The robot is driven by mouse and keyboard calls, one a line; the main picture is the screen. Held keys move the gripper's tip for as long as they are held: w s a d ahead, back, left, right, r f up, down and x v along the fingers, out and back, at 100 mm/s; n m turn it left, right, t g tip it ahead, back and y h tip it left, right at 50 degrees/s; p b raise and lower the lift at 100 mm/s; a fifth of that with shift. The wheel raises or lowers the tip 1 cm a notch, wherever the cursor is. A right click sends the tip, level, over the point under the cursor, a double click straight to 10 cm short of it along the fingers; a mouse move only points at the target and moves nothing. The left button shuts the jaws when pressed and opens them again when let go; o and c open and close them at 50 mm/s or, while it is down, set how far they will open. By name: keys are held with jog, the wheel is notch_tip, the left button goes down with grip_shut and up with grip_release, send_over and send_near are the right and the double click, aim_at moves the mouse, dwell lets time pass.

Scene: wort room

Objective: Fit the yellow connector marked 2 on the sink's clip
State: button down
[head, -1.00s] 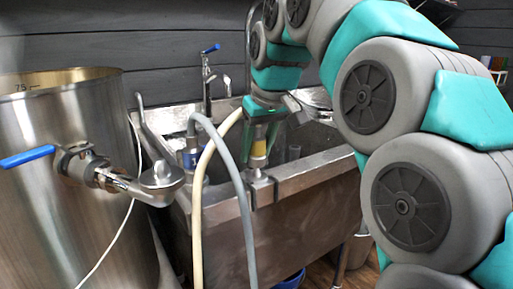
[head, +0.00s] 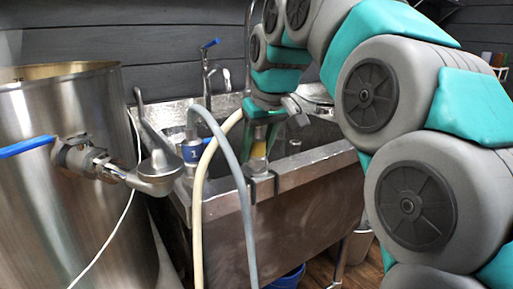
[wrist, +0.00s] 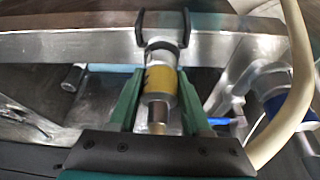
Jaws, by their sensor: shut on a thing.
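The yellow connector (wrist: 160,80) is a short cylinder with a yellow band and grey metal ends. It stands between the green fingers of my gripper (wrist: 158,98), which is shut on it. In the head view the yellow connector (head: 259,150) is roughly upright just above the sink's rim. The sink's clip (wrist: 143,22) is a dark two-pronged fork on the rim. In the wrist view the connector's far end overlaps the space between the prongs; I cannot tell whether it is seated. The clip (head: 262,187) also shows in the head view.
A blue connector marked 1 (head: 192,152) with a grey hose (head: 236,165) is at the sink's left. A cream hose (head: 199,200) loops beside it. The steel kettle (head: 60,220) with a blue-handled valve (head: 80,157) stands left. A tap (head: 207,75) rises behind the sink (head: 310,210).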

jog(key=shift+f, duration=0.35)
jog(key=shift+c, duration=1.4)
grip_release()
